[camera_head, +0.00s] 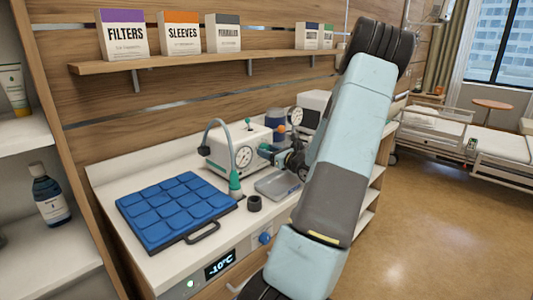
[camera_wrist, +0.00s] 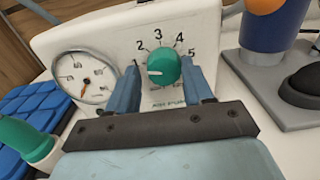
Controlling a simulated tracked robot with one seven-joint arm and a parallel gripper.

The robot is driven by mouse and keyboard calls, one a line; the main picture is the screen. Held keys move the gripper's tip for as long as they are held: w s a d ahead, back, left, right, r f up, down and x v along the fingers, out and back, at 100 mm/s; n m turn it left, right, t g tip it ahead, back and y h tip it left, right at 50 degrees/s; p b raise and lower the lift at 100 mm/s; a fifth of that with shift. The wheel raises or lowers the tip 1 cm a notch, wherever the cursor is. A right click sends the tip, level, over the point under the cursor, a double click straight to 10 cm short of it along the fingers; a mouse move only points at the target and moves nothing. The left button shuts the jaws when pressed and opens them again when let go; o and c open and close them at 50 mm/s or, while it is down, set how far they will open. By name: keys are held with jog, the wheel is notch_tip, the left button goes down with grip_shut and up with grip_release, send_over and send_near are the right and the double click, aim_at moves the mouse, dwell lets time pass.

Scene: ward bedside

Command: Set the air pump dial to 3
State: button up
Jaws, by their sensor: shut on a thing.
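The air pump (camera_head: 222,150) is a white box with a round gauge on the counter. In the wrist view its front panel (camera_wrist: 115,38) carries a green dial (camera_wrist: 164,66) inside an arc of numbers from 1 to 5. The dial's white mark points left, near or just below the 1. My gripper (camera_wrist: 162,76) has one blue finger on each side of the dial and is shut on it. In the head view my gripper (camera_head: 272,152) is at the right part of the pump's front, partly hiding the dial.
A blue segmented pad (camera_head: 175,207) lies left of the pump. A hose with a green-and-white connector (camera_head: 235,183) and a small dark ring (camera_head: 254,203) are in front. A blue canister (camera_wrist: 275,25) on a grey base stands close right of the pump. A shelf (camera_head: 190,58) with boxes hangs above.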

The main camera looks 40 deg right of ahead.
jog(key=shift+w, duration=0.1)
jog(key=shift+c, duration=1.1)
jog(key=m, duration=1.1)
jog(key=shift+d, duration=0.25)
jog(key=shift+m, duration=2.3)
jog(key=shift+d, duration=0.1)
jog(key=o, duration=1.1)
jog(key=shift+c, duration=0.2)
